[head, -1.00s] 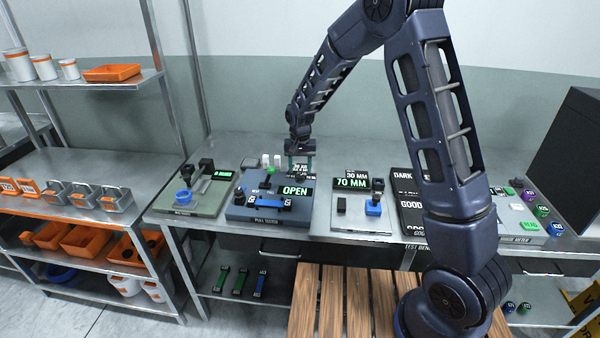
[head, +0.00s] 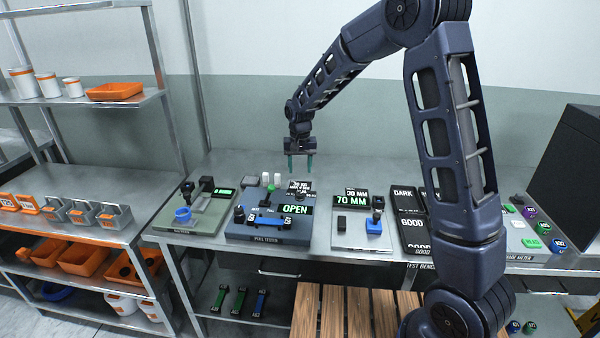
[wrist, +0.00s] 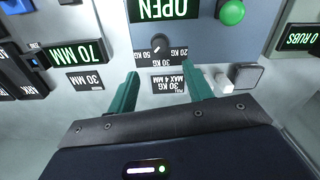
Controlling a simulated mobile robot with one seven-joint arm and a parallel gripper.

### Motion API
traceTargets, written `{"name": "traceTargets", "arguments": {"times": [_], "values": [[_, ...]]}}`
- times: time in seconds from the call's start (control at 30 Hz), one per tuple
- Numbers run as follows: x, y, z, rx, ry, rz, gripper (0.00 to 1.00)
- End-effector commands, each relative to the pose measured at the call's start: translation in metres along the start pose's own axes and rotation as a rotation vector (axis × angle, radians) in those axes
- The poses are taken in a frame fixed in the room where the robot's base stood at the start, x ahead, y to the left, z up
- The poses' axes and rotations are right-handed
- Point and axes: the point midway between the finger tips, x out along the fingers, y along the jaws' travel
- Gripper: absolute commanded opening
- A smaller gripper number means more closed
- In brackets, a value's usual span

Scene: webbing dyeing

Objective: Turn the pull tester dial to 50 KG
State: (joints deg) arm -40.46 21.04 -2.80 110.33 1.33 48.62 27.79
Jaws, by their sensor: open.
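The pull tester (head: 235,228) is a blue-grey box on the bench, with a green-lit OPEN display (head: 294,209) and a blue strap (head: 268,220) across its front. Its small black dial (wrist: 158,43) shows in the wrist view, with 50 KG, 30 KG and 20 KG labels around it. A small pale mark shows on the knob, but I cannot tell which label it points at. My gripper (head: 300,166) is open and empty above the tester's back edge. In the wrist view its green fingertips (wrist: 162,76) stand apart, short of the dial.
A green button (wrist: 231,12) and a grey square block (wrist: 246,75) are close to the dial. A rub station (head: 170,218) stands left of the tester, and a 70 MM display (head: 352,200) stands right.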

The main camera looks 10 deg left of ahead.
Motion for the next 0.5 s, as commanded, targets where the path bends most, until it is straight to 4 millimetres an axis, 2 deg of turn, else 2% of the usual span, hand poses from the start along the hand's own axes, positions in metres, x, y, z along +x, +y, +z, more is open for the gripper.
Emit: {"name": "traceTargets", "arguments": {"times": [0.13, 0.27, 0.5], "values": [[0.003, 0.001, 0.000, -0.120, -0.001, 0.000, 0.51], [0.008, 0.000, 0.001, -0.156, -0.002, 0.001, 0.51], [0.039, 0.000, 0.001, -0.154, -0.004, 0.002, 0.51]]}}
